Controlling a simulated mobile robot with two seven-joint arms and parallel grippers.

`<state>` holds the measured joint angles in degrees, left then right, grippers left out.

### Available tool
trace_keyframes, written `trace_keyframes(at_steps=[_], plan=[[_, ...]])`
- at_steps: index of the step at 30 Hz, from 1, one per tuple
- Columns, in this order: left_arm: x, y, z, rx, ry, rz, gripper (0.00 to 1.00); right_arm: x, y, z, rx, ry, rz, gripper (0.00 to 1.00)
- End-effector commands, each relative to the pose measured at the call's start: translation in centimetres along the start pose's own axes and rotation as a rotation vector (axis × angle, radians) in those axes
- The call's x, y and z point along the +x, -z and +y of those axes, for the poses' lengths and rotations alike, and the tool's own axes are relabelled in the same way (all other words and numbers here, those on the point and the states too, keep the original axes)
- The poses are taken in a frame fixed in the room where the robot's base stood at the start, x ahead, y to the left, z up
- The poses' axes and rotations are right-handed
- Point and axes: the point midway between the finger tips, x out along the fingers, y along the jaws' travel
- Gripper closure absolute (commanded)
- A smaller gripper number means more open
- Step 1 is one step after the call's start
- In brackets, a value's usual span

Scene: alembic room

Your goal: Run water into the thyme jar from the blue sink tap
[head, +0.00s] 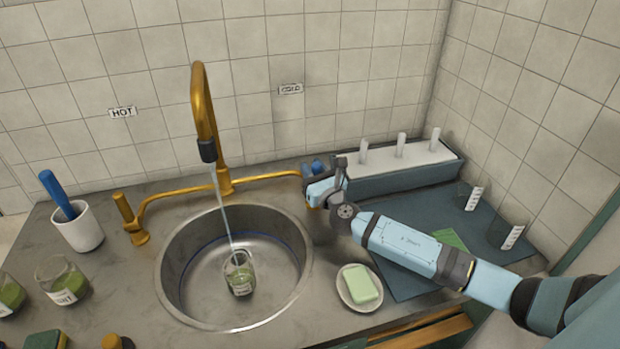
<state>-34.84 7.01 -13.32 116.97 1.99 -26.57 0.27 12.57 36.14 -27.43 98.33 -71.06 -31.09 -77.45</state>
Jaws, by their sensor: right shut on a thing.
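A glass jar with green contents and a white label (239,277) stands upright in the round steel sink (172,285). Its label is too small to read. The brass tap (203,110) arches over the sink, and a thin stream of water (222,205) falls from its dark nozzle to the jar's mouth. The blue tap handle (318,166) is at the right end of the brass pipe, below the COLD sign. My right gripper (322,182) is shut on this handle and partly hides it. My left gripper is not in view.
A brass handle (125,208) stands at the left, under the HOT sign. A white cup with a blue tool (78,228) and green-filled jars (62,280) stand left of the sink. A soap dish (347,300) lies below my right arm. A planter-like rack (400,165) stands behind.

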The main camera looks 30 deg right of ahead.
Motion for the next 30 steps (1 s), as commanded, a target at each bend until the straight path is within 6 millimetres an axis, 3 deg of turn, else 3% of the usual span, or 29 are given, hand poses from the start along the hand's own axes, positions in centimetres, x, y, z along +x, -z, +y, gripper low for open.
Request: trace_keyframes(at_steps=[9,10,13,23,30], plan=[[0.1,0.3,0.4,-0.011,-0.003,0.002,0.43,0.0,0.0,-0.1,0.001,0.002,-0.002,1.0],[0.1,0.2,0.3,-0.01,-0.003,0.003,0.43,0.0,0.0,-0.1,0.001,0.002,-0.001,0.69],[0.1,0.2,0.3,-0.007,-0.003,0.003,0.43,0.0,0.0,-0.1,0.001,0.002,-0.001,0.48],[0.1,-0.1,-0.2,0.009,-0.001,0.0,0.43,-0.5,0.1,0.0,0.001,0.001,0.0,0.48],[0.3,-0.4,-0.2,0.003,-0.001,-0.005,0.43,-4.3,0.2,-0.1,0.0,0.0,0.001,0.48]])
